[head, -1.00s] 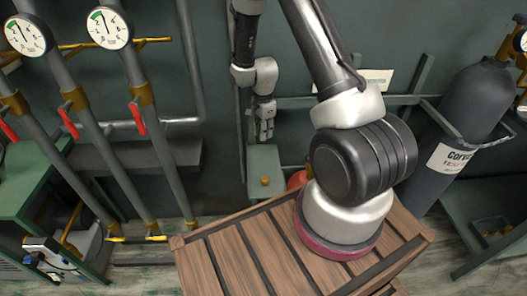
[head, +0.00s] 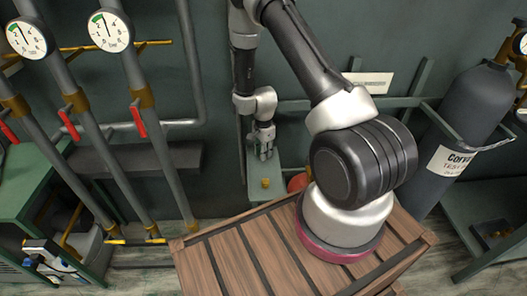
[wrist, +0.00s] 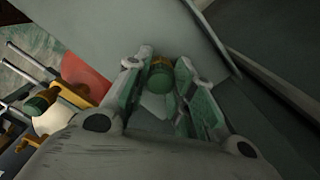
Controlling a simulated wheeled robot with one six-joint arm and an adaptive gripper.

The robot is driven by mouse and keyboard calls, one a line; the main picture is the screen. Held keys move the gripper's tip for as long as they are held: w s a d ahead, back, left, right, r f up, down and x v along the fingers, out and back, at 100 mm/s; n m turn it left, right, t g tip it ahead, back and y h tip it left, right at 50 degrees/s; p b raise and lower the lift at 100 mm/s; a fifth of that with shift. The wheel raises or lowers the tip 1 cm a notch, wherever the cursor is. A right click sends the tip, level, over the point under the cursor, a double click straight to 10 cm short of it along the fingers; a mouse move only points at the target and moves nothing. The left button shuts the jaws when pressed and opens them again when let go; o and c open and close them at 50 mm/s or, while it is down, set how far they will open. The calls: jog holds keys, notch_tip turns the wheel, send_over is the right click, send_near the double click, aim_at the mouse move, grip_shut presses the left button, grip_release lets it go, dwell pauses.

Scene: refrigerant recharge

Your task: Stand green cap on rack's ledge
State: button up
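The green cap (wrist: 162,80) shows in the wrist view as a small rounded green piece between the fingertips of my gripper (wrist: 161,73). The fingers flank it closely on both sides, and the grip looks closed on it. In the head view my gripper (head: 265,153) points down above the pale green ledge (head: 258,160) of the rack. The cap is too small to make out there. A small yellow piece (head: 265,183) stands on the ledge below the gripper. In the wrist view a yellow-orange edge (wrist: 160,62) shows just beyond the cap, which partly hides it.
A red rounded object (head: 298,182) is right of the ledge; a red surface (wrist: 85,72) and brass fittings show left in the wrist view. A slatted wooden crate (head: 230,262) stands in front. A grey cylinder (head: 468,105) is right, and gauged pipes (head: 100,120) are left.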

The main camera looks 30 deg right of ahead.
jog(key=o, duration=0.4)
jog(key=shift+r, duration=0.4)
jog(key=s+r+n+t, duration=0.1)
jog(key=s+r+n, duration=0.2)
jog(key=r, duration=1.3)
jog(key=s+r+n+t, duration=0.1)
jog(key=s+r+n, duration=0.2)
jog(key=r, duration=1.3)
jog(key=s+r+n+t, duration=0.1)
jog(key=s+r+n, duration=0.4)
jog(key=s, duration=0.5)
jog(key=s+r+n+t, duration=0.1)
jog(key=s+r+n, duration=0.4)
jog(key=s+r, duration=0.4)
jog(key=shift+s+d+n, duration=0.2)
jog(key=shift+s+n, duration=0.1)
jog(key=shift+s, duration=0.6)
